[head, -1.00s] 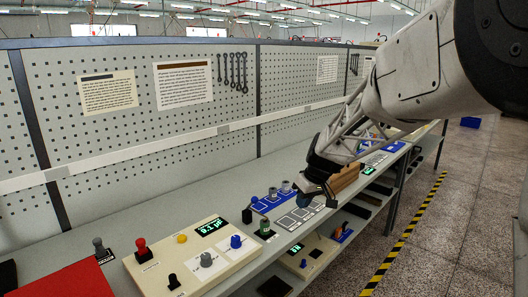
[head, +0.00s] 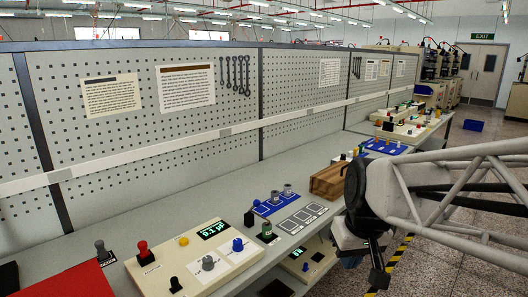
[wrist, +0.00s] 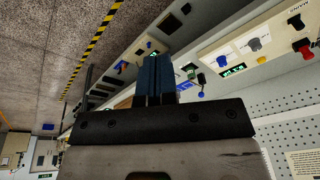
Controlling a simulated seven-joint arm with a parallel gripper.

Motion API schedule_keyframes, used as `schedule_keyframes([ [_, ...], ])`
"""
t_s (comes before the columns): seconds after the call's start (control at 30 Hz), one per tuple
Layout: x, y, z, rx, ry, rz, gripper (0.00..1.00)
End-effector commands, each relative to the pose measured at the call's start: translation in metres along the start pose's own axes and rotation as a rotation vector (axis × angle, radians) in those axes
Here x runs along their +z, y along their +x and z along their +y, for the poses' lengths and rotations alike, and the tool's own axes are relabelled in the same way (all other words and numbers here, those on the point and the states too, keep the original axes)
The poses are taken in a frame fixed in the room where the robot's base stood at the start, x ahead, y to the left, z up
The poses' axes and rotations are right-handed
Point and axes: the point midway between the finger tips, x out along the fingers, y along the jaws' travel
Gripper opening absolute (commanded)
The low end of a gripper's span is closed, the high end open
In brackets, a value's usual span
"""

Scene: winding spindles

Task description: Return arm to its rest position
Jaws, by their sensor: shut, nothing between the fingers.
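My gripper (wrist: 154,80) shows in the wrist view with its two dark blue fingers pressed together and nothing between them. In the head view my arm reaches in from the right, with its end in front of the bench's front edge, over the aisle side. The fingers are hard to make out there. The bench (head: 120,220) runs along the pegboard wall, and the gripper is clear of everything on it.
A cream control panel (head: 150,262) with a lit display and knobs stands on the bench beside a red mat (head: 80,280). Behind it are a blue tray (head: 262,208) with spindles and a wooden block (head: 325,183). Yellow-black floor tape (wrist: 95,42) borders the open aisle.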

Motion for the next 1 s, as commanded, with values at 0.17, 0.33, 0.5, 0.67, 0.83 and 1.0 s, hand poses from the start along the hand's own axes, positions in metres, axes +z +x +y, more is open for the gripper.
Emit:
schedule_keyframes([
  [0.17,0.052,-0.005,-0.001,0.042,0.072,0.010,0.00],
  [0.33,0.089,-0.004,-0.001,0.073,0.128,0.017,0.00],
  [0.5,0.108,-0.003,0.000,0.090,0.160,0.022,0.00],
  [0.67,0.113,-0.002,0.000,0.093,0.167,0.022,0.00],
  [0.83,0.112,-0.002,0.000,0.093,0.167,0.022,0.00],
  [1.0,0.112,-0.002,0.000,0.093,0.166,0.022,0.00],
])
